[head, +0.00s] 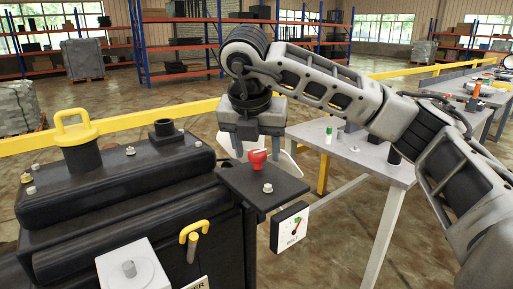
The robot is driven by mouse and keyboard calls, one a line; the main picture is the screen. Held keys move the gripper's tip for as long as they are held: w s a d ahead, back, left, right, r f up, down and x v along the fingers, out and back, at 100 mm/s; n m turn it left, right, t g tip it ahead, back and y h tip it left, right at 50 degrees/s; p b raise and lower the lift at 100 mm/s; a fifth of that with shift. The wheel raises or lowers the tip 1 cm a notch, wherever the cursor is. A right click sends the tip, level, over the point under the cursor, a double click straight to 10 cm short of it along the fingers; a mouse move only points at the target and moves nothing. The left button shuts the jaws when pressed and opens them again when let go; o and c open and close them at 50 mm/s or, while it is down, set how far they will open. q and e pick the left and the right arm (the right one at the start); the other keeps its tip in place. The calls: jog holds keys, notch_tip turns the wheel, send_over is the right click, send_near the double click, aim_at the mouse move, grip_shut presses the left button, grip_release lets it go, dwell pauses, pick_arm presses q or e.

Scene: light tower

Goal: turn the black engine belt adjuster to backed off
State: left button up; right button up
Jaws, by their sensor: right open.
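The black engine (110,195) fills the lower left of the head view. A black plate (285,192) sticks out from its right side. On the plate stand a red knob (257,158) and a silver bolt (267,188). The red knob looks like the belt adjuster. A square white gauge (290,228) marked BELT hangs at the plate's front edge, with a red and green scale and a needle. My right gripper (258,151) points down by the red knob, fingers open and apart on either side in the picture. I cannot tell whether they touch it. My left gripper is not in view.
A yellow-handled cap (75,128) and a yellow handle (193,232) rise from the engine. A grey table (370,170) with small items stands behind at right. A yellow rail (150,122) runs behind the engine. Shelves line the back.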

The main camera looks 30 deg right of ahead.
jog(key=shift+c, duration=0.8)
jog(key=c, duration=0.8)
